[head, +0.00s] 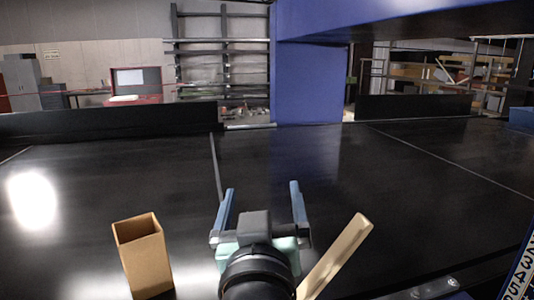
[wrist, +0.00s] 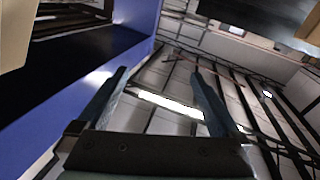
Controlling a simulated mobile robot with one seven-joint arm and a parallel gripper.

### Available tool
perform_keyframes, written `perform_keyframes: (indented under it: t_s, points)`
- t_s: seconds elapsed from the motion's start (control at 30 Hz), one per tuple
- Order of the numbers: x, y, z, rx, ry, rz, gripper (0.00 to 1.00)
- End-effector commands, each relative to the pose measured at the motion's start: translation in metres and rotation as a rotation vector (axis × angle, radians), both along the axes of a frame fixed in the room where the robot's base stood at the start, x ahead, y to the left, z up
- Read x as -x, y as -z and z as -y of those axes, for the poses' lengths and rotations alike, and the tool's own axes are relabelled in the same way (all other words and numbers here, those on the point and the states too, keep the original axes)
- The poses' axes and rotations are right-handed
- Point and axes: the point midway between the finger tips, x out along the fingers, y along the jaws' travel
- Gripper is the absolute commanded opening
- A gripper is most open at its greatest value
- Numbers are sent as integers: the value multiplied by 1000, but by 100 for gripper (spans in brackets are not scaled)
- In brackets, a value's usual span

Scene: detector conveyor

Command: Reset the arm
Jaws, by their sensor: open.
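My gripper (head: 262,205) is low in the middle of the head view, over the black conveyor belt (head: 110,170). Its two blue fingers stand wide apart with nothing between them. In the wrist view my gripper (wrist: 160,95) is also open and empty, and it faces up toward the ceiling and the blue frame. An open-topped brown cardboard box (head: 144,258) stands upright left of my gripper.
A blue machine frame (head: 320,80) rises at the back of the belt. Low black side walls (head: 100,122) edge the belt. Metal shelves (head: 222,60) and a red bench (head: 135,85) stand beyond. The belt's middle is clear.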

Motion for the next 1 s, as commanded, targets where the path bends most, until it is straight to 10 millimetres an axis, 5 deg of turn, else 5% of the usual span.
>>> perform_keyframes:
  t_s: [0.1, 0.37, 0.6, 0.8, 1.0]
  points:
    - [13, 47, 14, -149, 4, -150, 100]
    - [43, -74, 12, -143, -25, 222, 100]
    - [107, -176, 12, -135, -51, 592, 100]
    - [140, -210, 12, -131, -62, 738, 100]
    - [142, -212, 12, -130, -62, 746, 100]
